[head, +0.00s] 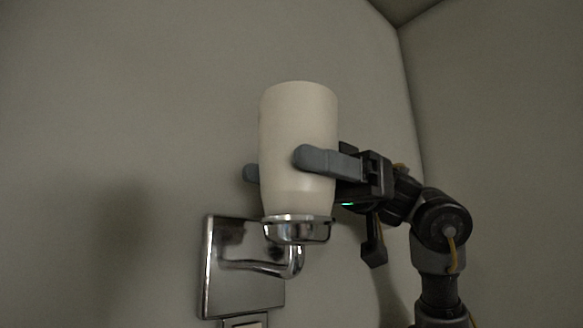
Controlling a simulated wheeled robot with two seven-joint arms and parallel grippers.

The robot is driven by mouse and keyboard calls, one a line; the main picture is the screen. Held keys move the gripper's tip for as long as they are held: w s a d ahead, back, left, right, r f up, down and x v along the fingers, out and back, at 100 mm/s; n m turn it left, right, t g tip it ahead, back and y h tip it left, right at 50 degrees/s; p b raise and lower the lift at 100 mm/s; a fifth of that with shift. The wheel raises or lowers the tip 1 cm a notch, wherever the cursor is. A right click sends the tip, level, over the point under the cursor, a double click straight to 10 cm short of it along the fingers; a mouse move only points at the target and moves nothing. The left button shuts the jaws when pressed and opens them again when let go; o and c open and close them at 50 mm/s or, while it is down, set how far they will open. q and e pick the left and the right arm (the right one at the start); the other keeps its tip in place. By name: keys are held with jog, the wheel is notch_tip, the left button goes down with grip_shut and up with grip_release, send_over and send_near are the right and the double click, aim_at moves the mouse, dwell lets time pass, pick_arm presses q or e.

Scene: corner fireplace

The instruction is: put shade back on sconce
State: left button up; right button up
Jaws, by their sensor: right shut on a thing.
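The shade (297,115) is a cream-white, slightly tapered cylinder, upright in the middle of the head view. My right gripper (275,166) comes in from the right and is shut on it, one grey finger across its front and the other showing at its left side. The sconce (243,268) is chrome, with a square wall plate, a curved arm and a round cup (298,230). The shade's lower end is at the cup's rim and lines up with it. I cannot tell whether it is fully seated. My left gripper is not in view.
The sconce is mounted on a plain grey wall (120,100). A wall corner runs down at the right, behind my right arm. A small switch plate (245,321) shows just below the sconce plate. The space left of the shade is clear.

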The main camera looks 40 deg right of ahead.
jog(key=o, duration=0.8)
jog(key=shift+o, duration=0.2)
jog(key=shift+d+f, duration=0.1)
jog(key=shift+d, duration=0.4)
jog(key=d+b, duration=0.1)
jog(key=d, duration=0.9)
jog(key=shift+s, duration=0.15)
jog(key=shift+a, duration=0.1)
